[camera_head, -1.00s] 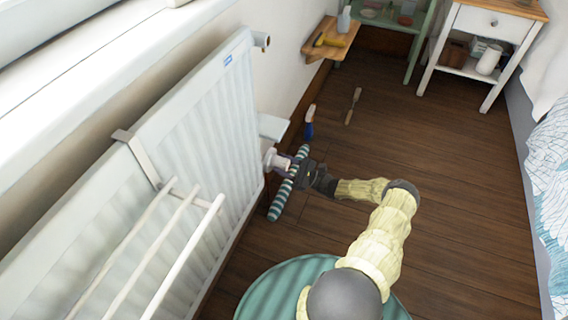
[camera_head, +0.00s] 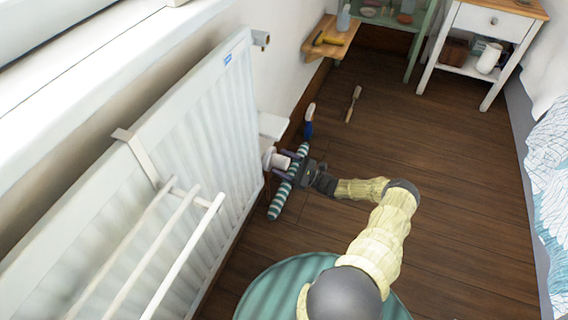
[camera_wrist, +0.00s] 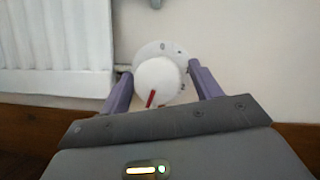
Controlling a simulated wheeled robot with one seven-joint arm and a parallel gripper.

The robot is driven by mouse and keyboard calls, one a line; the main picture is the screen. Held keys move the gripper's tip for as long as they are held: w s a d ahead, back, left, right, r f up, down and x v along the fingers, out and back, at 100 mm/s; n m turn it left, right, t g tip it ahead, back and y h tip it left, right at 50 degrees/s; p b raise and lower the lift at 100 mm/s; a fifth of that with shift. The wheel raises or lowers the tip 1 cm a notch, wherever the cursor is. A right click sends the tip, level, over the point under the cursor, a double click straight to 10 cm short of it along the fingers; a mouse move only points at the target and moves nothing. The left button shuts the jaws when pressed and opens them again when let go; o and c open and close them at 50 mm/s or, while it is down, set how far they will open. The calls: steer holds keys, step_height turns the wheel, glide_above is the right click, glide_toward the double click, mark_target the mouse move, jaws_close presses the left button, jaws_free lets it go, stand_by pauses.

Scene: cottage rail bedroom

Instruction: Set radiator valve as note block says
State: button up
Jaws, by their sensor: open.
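The radiator valve (camera_head: 276,161) is a white knob at the lower right corner of the white radiator (camera_head: 205,125). In the wrist view the valve knob (camera_wrist: 157,81) shows a red pointer line toward the bottom and small dark marks on the pale disc behind it. My gripper (camera_head: 286,158) is at the valve; in the wrist view its purple fingers (camera_wrist: 160,90) stand apart, one on each side of the knob. I cannot tell whether they touch it. I see no legible note block; a small white shelf-like piece (camera_head: 272,126) juts from the wall above the valve.
A striped teal roll (camera_head: 288,182) lies on the floor under my gripper. A blue-and-white bottle (camera_head: 309,120) and a wooden-handled brush (camera_head: 353,104) lie beyond. The floor at right is clear.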

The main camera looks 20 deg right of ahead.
steer(key=b+v, duration=0.7)
steer(key=v, duration=1)
steer(key=shift+d+b, duration=0.2)
steer(key=shift+b, duration=0.1)
steer(key=s+a+r+n+g+h+p, duration=0.2)
steer(key=a+r+n+g+h+p, duration=0.4)
steer(key=a+r+g, duration=0.5)
steer(key=s+a+r+n+g+h+p, duration=0.2)
steer(key=a+r+n+g+h+p, duration=0.2)
steer(key=a+r+n+g+p, duration=0.65)
steer(key=s+a+r+n+t+h+p, duration=0.1)
steer(key=s+r+n+t+h+p, duration=0.3)
steer(key=r, duration=0.9)
steer(key=s+a+r+n+t+h+p, duration=0.25)
steer(key=s+r+t, duration=0.3)
steer(key=r, duration=0.65)
steer(key=w+p+v, duration=0.2)
steer(key=p+v, duration=1)
steer(key=w+a+r+p+v, duration=0.1)
steer(key=w+p+v, duration=0.2)
steer(key=p+v, duration=0.9)
steer(key=w+a+p+v, duration=0.1)
steer(key=w+p+v, duration=0.1)
steer(key=p+v, duration=1.1)
steer(key=shift+w+d+r+h, duration=0.2)
steer(key=shift+w+r+h, duration=0.2)
steer(key=shift+w, duration=0.25)
